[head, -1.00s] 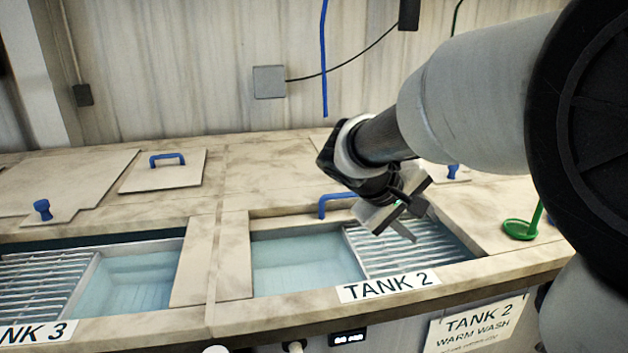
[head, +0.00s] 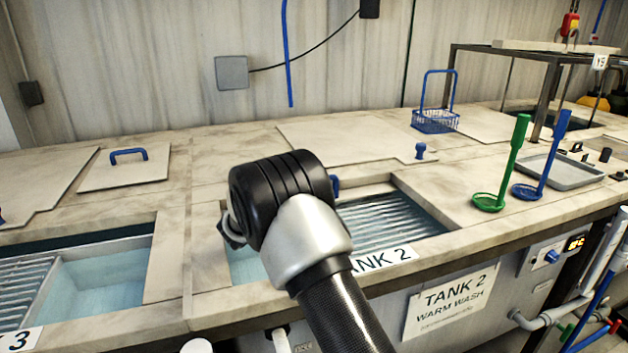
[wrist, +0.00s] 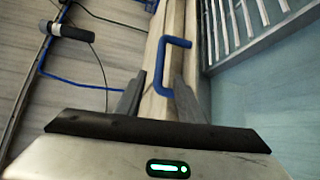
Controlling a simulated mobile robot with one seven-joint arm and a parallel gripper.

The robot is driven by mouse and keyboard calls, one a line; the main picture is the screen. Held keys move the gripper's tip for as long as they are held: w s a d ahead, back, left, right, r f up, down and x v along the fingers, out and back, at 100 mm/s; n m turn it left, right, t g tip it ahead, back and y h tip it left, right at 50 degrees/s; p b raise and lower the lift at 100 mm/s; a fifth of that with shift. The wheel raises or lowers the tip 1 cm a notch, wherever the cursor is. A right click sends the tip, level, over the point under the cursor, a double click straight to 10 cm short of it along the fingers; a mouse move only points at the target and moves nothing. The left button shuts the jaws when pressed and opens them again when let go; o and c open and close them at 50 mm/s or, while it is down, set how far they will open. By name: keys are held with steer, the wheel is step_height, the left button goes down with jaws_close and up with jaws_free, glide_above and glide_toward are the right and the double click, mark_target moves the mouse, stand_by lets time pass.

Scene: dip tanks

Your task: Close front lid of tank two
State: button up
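Tank two is the open basin behind the "TANK 2" label (head: 385,258) in the head view, with water (head: 245,265) at the left and a metal grating (head: 400,222) at the right. A blue handle (head: 335,186) at its back edge is mostly hidden by my arm. In the wrist view the blue handle (wrist: 176,45) stands on a narrow pale strip (wrist: 153,100) beside the water. My gripper (wrist: 159,76) is open and empty, its fingers apart, with the handle just beyond the fingertips. In the head view my arm hides most of the gripper.
A green ladle-like tool (head: 490,201) and a blue one (head: 527,190) stand upright right of tank two. A blue basket (head: 435,121) and a flat panel with a blue knob (head: 419,152) lie behind. Tank three's basin (head: 100,282) is open at the left.

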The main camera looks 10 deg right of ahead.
steer(key=p+x, duration=0.1)
steer(key=x, duration=1.1)
jaws_close()
